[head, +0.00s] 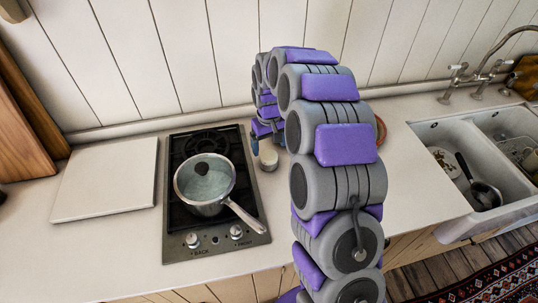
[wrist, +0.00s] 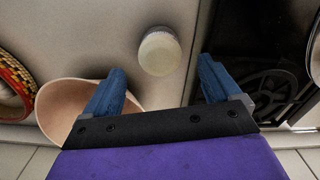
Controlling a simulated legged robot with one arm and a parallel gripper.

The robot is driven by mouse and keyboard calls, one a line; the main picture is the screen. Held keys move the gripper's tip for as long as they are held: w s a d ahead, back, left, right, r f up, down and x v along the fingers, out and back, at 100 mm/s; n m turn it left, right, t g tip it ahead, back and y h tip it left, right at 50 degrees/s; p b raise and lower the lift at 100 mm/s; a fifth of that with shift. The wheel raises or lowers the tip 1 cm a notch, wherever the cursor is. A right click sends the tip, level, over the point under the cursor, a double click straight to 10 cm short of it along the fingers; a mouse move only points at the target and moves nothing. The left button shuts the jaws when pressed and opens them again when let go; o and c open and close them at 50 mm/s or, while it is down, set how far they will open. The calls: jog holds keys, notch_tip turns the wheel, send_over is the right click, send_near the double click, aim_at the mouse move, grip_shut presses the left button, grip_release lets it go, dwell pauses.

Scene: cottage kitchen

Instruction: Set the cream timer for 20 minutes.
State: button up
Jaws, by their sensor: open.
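The cream timer (wrist: 159,52) is a small round knob-like piece standing on the counter. In the wrist view it lies just beyond my gripper (wrist: 162,85), roughly centred between the two blue fingers, which are spread apart and empty. In the head view the timer (head: 268,158) stands just right of the hob, beside my gripper (head: 258,145), which my arm partly hides.
A black gas hob (head: 180,228) holds a lidded pan (head: 205,185) with its handle toward the front right. In the wrist view a terracotta bowl (wrist: 62,105) sits close to the left finger, with a woven basket (wrist: 12,90) beyond. A white sink (head: 455,175) is at right.

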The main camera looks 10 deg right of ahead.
aim_at(269, 154)
notch_tip(269, 154, down, 5)
jog(key=shift+b, duration=0.35)
jog(key=shift+c, duration=0.5)
jog(key=c, duration=1)
jog(key=shift+r+m+p, duration=0.15)
jog(key=shift+m+p, duration=0.25)
jog(key=shift+p, duration=0.05)
